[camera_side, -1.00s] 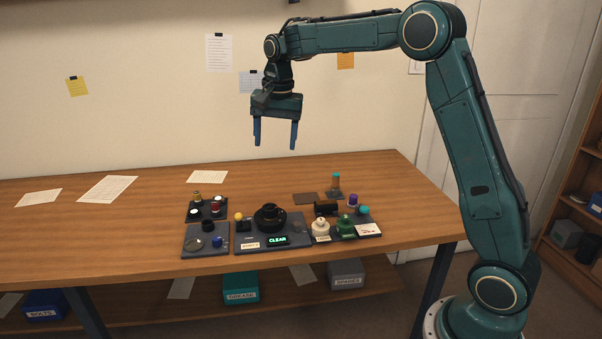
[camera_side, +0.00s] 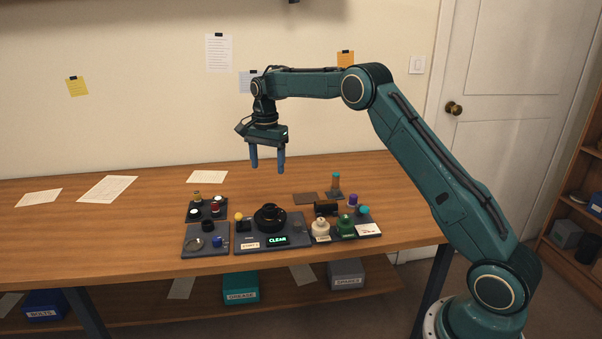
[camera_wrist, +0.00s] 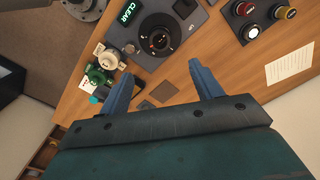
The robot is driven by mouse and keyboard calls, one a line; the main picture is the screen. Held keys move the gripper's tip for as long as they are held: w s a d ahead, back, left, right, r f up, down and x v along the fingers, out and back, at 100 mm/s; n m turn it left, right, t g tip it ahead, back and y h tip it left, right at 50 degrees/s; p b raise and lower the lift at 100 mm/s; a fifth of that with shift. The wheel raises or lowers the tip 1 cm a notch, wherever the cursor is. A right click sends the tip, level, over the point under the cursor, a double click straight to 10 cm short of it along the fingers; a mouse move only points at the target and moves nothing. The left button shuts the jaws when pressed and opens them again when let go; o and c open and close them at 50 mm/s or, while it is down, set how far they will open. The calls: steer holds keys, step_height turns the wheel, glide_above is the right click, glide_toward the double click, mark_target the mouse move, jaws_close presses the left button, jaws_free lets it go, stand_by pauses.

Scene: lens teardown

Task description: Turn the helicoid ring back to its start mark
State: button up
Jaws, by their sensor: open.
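The helicoid ring, a black round stepped part (camera_side: 269,218), sits upright on the middle grey plate (camera_side: 244,245). My gripper (camera_side: 267,170) is open and empty, pointing down well above the bench, over the area behind the ring. Its two blue fingers (camera_wrist: 164,80) are apart in the wrist view, touching nothing.
A cream part (camera_side: 320,229) and a green part (camera_side: 345,226) stand close right of the ring. The far left bench has only papers.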

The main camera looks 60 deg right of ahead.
mark_target(270, 206)
step_height(270, 206, down, 14)
steer(key=shift+r, duration=0.15)
stand_by(0.6)
steer(key=c, duration=1)
